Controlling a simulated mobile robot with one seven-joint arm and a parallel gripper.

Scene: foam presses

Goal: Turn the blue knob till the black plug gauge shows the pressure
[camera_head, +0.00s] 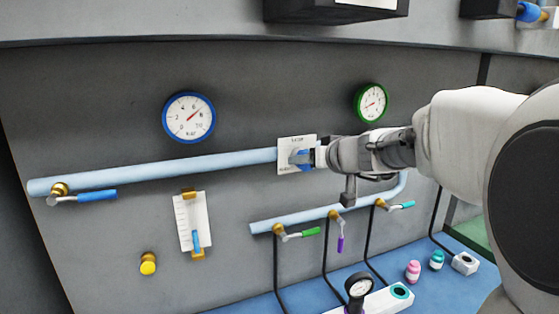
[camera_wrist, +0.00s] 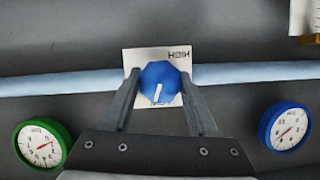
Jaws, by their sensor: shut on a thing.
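The blue knob (camera_wrist: 160,83) sits on a white plate on the light blue pipe, its white pointer mark directed down in the wrist view. My gripper (camera_wrist: 160,92) is shut on the knob, one finger on each side. In the head view my gripper (camera_head: 312,157) covers much of the knob, and part of the white plate (camera_head: 290,142) shows beside it. A black gauge (camera_head: 358,285) stands on a white block on the blue bench at the bottom; its reading is too small to tell.
A blue-rimmed gauge (camera_head: 188,117) and a green-rimmed gauge (camera_head: 371,102) hang on the grey wall. Valves with blue (camera_head: 97,195), green (camera_head: 303,234), purple (camera_head: 341,243) and teal (camera_head: 401,206) handles are on the pipes below. Small pink (camera_head: 413,271) and teal (camera_head: 437,260) items stand on the bench.

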